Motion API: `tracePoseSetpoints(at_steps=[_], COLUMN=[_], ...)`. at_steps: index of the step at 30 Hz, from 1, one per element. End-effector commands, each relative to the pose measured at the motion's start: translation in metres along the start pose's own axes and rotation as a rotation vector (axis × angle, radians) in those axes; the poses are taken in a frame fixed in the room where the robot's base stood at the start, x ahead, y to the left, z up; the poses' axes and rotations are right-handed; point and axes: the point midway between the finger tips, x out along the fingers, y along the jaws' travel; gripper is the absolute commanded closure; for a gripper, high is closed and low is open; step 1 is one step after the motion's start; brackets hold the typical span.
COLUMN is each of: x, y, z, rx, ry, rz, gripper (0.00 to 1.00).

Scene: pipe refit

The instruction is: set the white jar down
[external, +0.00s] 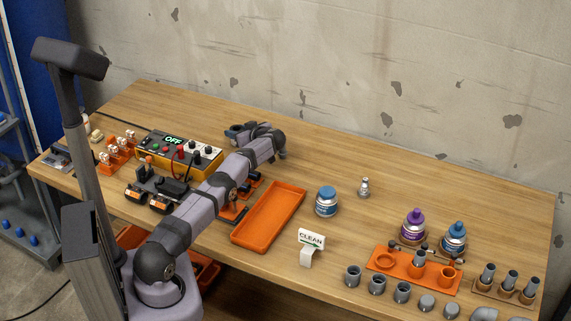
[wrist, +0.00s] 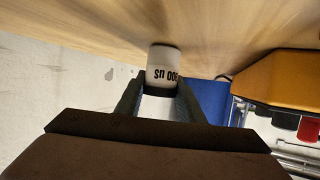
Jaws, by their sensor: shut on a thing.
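The white jar (wrist: 164,68) shows in the wrist view, with black lettering upside down on its side. My gripper (wrist: 158,96) is shut on it, one dark finger on each side. The jar is close to the wooden table top (wrist: 80,25), which fills the top of this inverted view; I cannot tell whether it touches the wood. In the external view my gripper (external: 234,132) is over the back of the table, right of the yellow box. I cannot make out the jar there.
The yellow box with the OFF display (external: 180,150) stands left of my arm; it also shows in the wrist view (wrist: 283,78). An orange tray (external: 297,192), a blue-lidded jar (external: 326,203) and a CLEAN sign (external: 311,240) are to the right. The table's back strip looks clear.

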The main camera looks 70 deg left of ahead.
Motion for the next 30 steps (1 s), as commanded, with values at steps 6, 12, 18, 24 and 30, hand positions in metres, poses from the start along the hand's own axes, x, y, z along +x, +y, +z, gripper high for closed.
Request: tracePoseSetpoints(at_steps=[6, 12, 18, 24, 30], x=[0.002, 0.001, 0.001, -0.003, -0.014], y=[0.0, 0.0, 0.0, 0.0, 0.001], z=[0.003, 0.003, 0.002, 0.0, -0.001], rx=[0.0, 0.0, 0.0, 0.001, 0.001], ry=[0.001, 0.0, 0.0, -0.001, 0.0], rz=[0.0, 0.0, 0.0, -0.001, 0.0], gripper=[0.92, 0.47, 0.47, 0.47, 0.47])
